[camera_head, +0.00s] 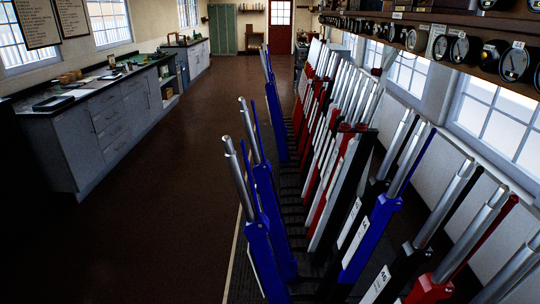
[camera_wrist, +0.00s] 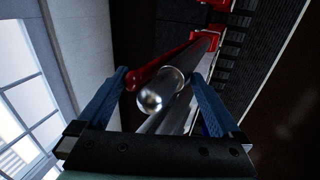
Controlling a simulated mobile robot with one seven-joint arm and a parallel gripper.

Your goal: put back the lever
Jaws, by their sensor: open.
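In the wrist view my gripper (camera_wrist: 159,76) is open, with one blue finger on each side of a silver lever handle (camera_wrist: 155,96). The handle's rounded end faces the camera; a thin red catch rod (camera_wrist: 152,70) runs beside it toward a red lever body (camera_wrist: 206,40). I cannot tell whether the fingers touch it. In the head view the lever frame holds a long row of levers. Several blue levers (camera_head: 257,245) lean left, out of the row. A red lever (camera_head: 430,288) with a silver handle stands at bottom right. My gripper does not show there.
A shelf of round instruments (camera_head: 465,50) hangs above the levers at right. White-framed windows (camera_head: 500,120) line the right wall. A grey cabinet (camera_head: 100,125) with a cluttered top stands at left. The brown floor (camera_head: 175,200) between is clear.

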